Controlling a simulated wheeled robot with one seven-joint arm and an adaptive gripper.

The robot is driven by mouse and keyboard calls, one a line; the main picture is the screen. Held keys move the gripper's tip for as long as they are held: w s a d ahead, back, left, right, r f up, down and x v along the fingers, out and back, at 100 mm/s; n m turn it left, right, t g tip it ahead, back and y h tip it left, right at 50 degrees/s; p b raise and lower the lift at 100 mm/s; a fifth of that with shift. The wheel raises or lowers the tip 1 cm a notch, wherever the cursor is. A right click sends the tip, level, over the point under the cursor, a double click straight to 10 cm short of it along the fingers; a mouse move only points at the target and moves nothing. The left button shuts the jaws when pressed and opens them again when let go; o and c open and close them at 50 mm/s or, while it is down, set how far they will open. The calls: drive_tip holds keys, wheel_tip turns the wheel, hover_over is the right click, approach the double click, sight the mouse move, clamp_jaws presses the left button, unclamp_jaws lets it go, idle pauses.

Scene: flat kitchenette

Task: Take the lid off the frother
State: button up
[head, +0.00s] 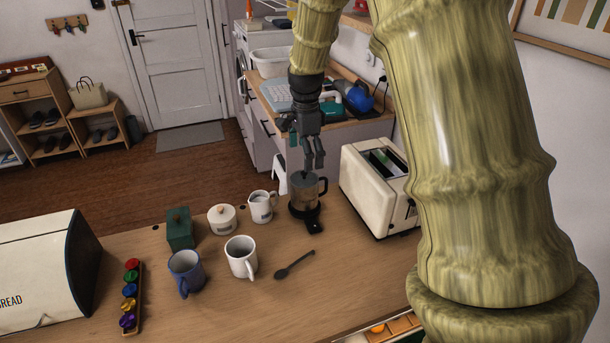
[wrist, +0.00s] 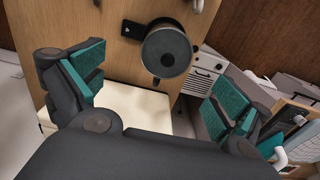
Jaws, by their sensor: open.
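The frother (head: 304,194) is a grey jug with a black handle, upright on a dark base on the wooden counter, left of the toaster. Its lid (head: 305,178) appears to sit on top, with a small dark knob. My gripper (head: 314,160) is just above the lid, pointing down. In the wrist view its teal-padded fingers are spread wide and empty (wrist: 158,78), and the frother shows beyond them. The fingers appear apart from the lid.
A cream toaster (head: 378,190) stands close on the right. A white mug (head: 261,206), a lidded white pot (head: 222,218), a green canister (head: 180,229) and more mugs stand to the left. A dark spoon (head: 295,264) lies in front. The counter's front middle is clear.

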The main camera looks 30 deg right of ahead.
sight(304, 173)
drive_tip(key=shift+w+a+f, duration=0.1)
drive_tip(key=shift+w+f, duration=0.25)
drive_tip(key=shift+f, duration=0.2)
drive_tip(key=shift+w+f, duration=0.35)
drive_tip(key=shift+f, duration=0.35)
drive_tip(key=shift+s+d+f+p, duration=0.2)
drive_tip(key=shift+s+f+p, duration=0.2)
drive_tip(key=shift+p, duration=0.35)
drive_tip(key=f, duration=0.2)
drive_tip(key=f+p, duration=0.1)
drive_tip(key=shift+w+d+f, duration=0.1)
drive_tip(key=shift+w+f, duration=0.25)
drive_tip(key=shift+w, duration=0.05)
drive_tip(key=shift+s, duration=0.2)
drive_tip(key=shift+w+f, duration=0.1)
drive_tip(key=c, duration=0.8)
drive_tip(key=shift+s+r, duration=0.2)
drive_tip(key=shift+s, duration=0.05)
drive_tip(key=c, duration=0.8)
drive_tip(key=shift+o, duration=0.8)
drive_tip(key=shift+f, duration=0.15)
